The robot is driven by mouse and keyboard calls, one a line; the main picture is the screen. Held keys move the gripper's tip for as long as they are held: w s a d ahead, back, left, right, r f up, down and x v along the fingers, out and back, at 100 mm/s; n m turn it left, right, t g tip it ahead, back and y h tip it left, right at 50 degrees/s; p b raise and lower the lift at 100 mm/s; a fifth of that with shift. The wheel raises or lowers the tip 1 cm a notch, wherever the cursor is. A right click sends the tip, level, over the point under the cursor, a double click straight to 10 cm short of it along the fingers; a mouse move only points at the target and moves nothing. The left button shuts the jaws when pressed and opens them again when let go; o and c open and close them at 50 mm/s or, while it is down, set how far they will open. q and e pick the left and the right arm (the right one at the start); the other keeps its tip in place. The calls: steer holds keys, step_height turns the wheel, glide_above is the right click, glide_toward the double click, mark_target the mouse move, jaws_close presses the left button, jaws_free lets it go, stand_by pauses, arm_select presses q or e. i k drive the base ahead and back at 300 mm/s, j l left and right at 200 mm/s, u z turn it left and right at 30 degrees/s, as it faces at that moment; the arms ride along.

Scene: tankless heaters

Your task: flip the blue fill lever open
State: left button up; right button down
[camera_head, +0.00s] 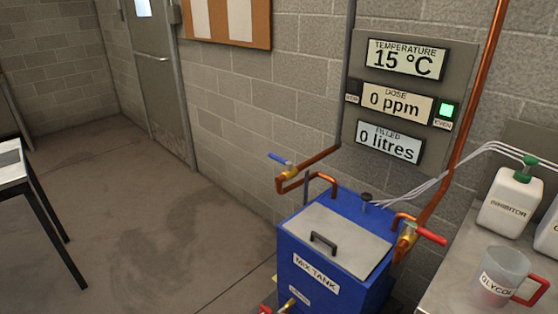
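The blue fill lever (278,159) sits on a brass valve on the copper pipe (300,174) at the tank's left rear, by the block wall. The lever points up and to the left, at an angle to the pipe, which rises to the right. The blue mix tank (307,272) stands below it with a grey lid and black handle. The panel's lower display (389,142) reads 0 litres. Neither of my grippers shows in the head view.
A red lever (431,236) is on the tank's right pipe. A bench (455,272) at right holds an inhibitor bottle (510,200) and a glycol jug (499,278). A table (15,165) is at far left. Floor left of the tank is clear.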

mark_target(288, 164)
steer(key=z, duration=0.45)
steer(key=i+j+z, duration=0.15)
steer(key=z, duration=0.3)
steer(key=i+j+z, duration=0.1)
steer(key=j+z, duration=0.5)
steer(key=z, duration=0.25)
steer(key=i+j+z, duration=0.1)
steer(key=j+z, duration=0.5)
steer(key=z, duration=0.25)
steer(key=k+j+z, duration=0.1)
steer(key=j, duration=0.35)
steer(key=k+j, duration=0.15)
steer(key=j, duration=0.35)
steer(key=k+j+z, duration=0.15)
steer(key=j, duration=0.3)
steer(key=k+j, duration=0.15)
steer(key=j, duration=0.3)
steer(key=k+j+z, duration=0.15)
steer(key=j, duration=0.3)
steer(key=k+j+z, duration=0.1)
steer(key=j, duration=0.35)
steer(key=k+j, duration=0.25)
steer(key=j, duration=0.15)
steer(key=k+j+z, duration=0.15)
steer(key=j, duration=0.25)
steer(key=k, duration=0.05)
